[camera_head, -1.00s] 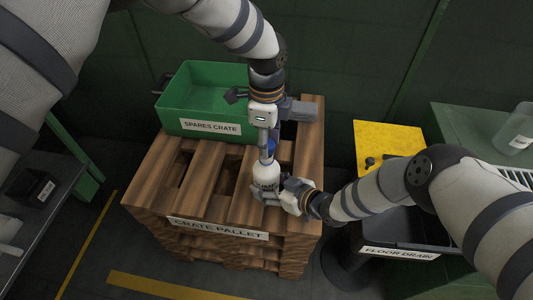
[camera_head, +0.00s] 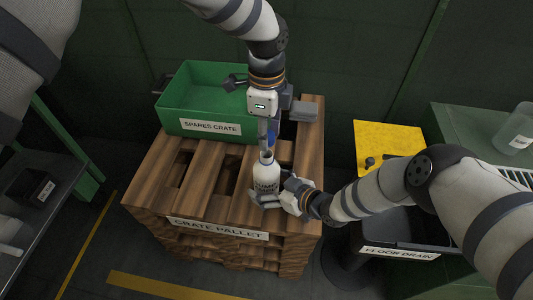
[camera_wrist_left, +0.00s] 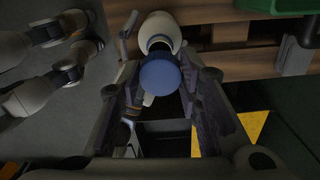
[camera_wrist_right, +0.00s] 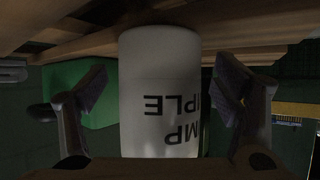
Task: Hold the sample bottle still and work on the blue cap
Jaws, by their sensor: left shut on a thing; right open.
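The white sample bottle (camera_head: 268,178) with dark lettering stands on the crate pallet (camera_head: 217,229), near its front right. It fills the middle of the right wrist view (camera_wrist_right: 160,90). My right gripper (camera_head: 264,198) is open around the bottle's lower part; in the right wrist view a gap shows between each finger and the bottle. My left gripper (camera_head: 267,140) is above the bottle, pointing down, and shut on the blue cap (camera_wrist_left: 160,74). In the left wrist view the bottle's shoulder (camera_wrist_left: 160,29) shows behind the cap.
A green spares crate (camera_head: 195,127) stands at the back left of the pallet, close to my left gripper. A yellow panel (camera_head: 388,138) and a dark floor drain bin (camera_head: 400,252) are to the right. A clear container (camera_head: 514,130) stands on the right bench.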

